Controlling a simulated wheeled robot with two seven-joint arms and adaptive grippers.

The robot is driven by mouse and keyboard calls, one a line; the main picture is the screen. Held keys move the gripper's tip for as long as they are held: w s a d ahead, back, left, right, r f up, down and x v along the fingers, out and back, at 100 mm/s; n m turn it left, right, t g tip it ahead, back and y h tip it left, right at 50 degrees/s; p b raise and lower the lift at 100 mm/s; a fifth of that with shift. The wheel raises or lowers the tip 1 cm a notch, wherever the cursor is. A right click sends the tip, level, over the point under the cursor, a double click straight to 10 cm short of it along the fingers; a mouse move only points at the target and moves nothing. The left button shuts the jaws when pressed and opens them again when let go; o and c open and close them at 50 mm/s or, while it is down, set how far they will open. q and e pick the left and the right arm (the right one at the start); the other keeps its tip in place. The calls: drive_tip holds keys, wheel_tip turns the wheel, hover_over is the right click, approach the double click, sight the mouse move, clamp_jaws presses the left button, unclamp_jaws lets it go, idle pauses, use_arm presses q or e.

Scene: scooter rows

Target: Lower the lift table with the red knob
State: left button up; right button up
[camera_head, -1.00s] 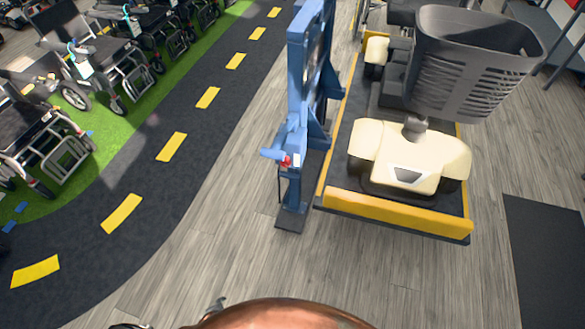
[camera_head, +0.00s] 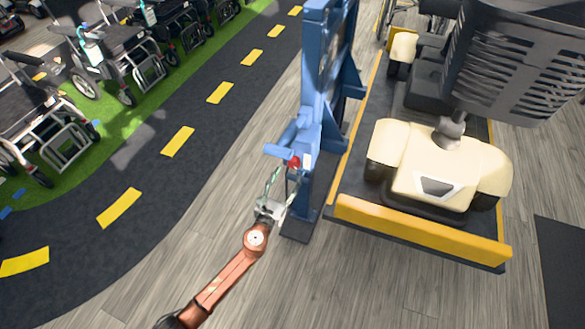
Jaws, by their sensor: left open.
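The red knob (camera_head: 294,162) sits on the side of the blue lift column (camera_head: 322,110), just right of a blue handle-like part (camera_head: 279,151). The lift table (camera_head: 420,232) is the low platform with yellow edges to the right of the column, and a cream scooter (camera_head: 436,168) stands on it. My left arm reaches up from the bottom, and its open gripper (camera_head: 272,190) is just below and left of the knob, with its thin fingers pointing up toward it. I cannot tell whether a finger touches the knob. My right gripper is not in view.
A dark grey basket (camera_head: 520,60) is mounted on the scooter. Several wheelchairs (camera_head: 45,115) stand on green turf at the left, beside a dark path with yellow dashes. The wooden floor around the column's foot is clear. A dark mat (camera_head: 562,270) lies at the right.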

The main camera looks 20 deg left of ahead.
sight(293, 165)
use_arm(q)
drive_tip(key=w, duration=0.4)
drive_tip(key=shift+f+b, duration=0.2)
drive_tip(key=shift+b, duration=0.2)
drive_tip(key=shift+w+d+r, duration=0.1)
drive_tip(key=shift+w, duration=0.4)
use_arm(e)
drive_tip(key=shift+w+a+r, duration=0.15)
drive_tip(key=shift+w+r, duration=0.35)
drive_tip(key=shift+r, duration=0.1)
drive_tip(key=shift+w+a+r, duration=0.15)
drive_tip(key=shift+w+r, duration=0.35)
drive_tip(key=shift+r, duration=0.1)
use_arm(q)
drive_tip(key=shift+c, duration=0.5)
drive_tip(key=c, duration=1)
